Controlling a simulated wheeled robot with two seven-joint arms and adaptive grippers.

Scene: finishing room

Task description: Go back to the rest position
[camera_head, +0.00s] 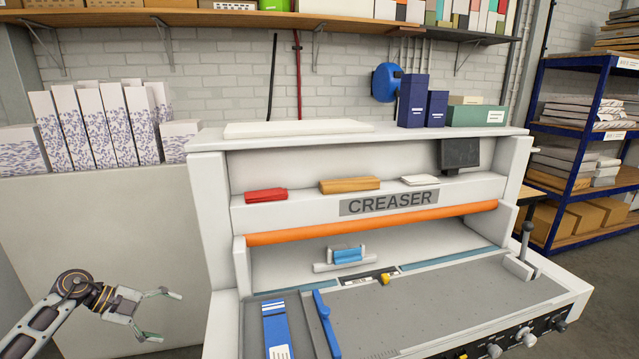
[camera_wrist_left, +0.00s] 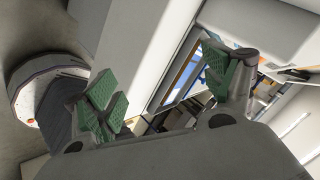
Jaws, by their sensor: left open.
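My left gripper (camera_head: 156,312) is at the lower left of the head view, in front of a plain grey panel and left of the creaser machine (camera_head: 520,160). Its fingers are apart with nothing between them. In the left wrist view the green-padded fingers of the left gripper (camera_wrist_left: 165,92) stand wide apart and hold nothing. My right gripper is in neither view.
The creaser bed (camera_head: 440,300) carries a blue box (camera_head: 277,330) and a blue-handled bar (camera_head: 326,325) at its left. White patterned boxes (camera_head: 105,125) stand on the grey block (camera_head: 110,220) behind my left arm. A blue rack (camera_head: 545,100) stands at right.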

